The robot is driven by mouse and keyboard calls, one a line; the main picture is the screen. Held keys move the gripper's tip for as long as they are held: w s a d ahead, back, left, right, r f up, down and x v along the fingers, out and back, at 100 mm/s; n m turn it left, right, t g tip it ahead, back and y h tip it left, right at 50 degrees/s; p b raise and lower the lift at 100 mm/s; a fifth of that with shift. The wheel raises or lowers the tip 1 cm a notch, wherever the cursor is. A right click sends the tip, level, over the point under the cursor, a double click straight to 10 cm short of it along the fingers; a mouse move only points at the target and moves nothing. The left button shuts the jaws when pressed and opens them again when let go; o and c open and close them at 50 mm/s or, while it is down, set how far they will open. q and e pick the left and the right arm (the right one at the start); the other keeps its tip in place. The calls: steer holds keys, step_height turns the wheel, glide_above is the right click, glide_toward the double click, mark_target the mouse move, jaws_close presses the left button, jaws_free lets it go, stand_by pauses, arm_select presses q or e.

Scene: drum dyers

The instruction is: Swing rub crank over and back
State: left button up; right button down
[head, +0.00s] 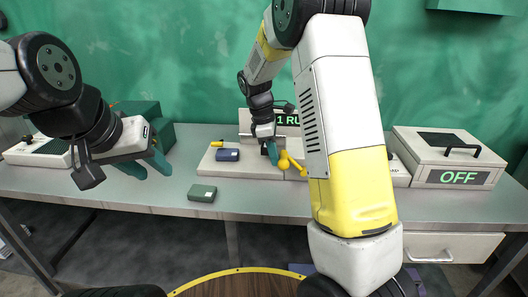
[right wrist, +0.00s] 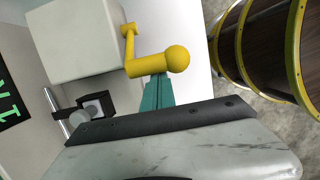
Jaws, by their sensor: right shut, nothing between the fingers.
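The yellow crank (head: 293,164) sits on the front of the pale machine with a dark "1 RU" display (head: 287,119), partly hidden by my right arm. In the right wrist view the crank (right wrist: 143,67) has a bent arm ending in a ball knob. My right gripper (head: 272,158) is shut and empty, its teal fingers (right wrist: 157,92) close beside the crank's arm and knob; I cannot tell whether they touch. My left gripper (head: 148,166) is open and empty above the table at the left, well away from the crank.
A dark blue block (head: 228,155) lies on the pale base left of the crank; a dark green block (head: 202,194) lies near the table's front edge. A lidded box marked "OFF" (head: 452,158) stands right. A yellow-rimmed wooden drum (head: 240,284) stands in front.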

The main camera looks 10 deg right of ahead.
steer(key=s+d+r+t+y, duration=0.1)
steer(key=s+d+y, duration=0.1)
steer(key=d+y, duration=0.5)
steer(key=s+d+r+t+y, duration=0.1)
steer(key=s+d+t+y, duration=0.1)
steer(key=d+y, duration=0.6)
steer(key=shift+d+r+t, duration=0.15)
steer(key=shift+d+t, duration=0.15)
steer(key=shift+d, duration=0.65)
stand_by(0.5)
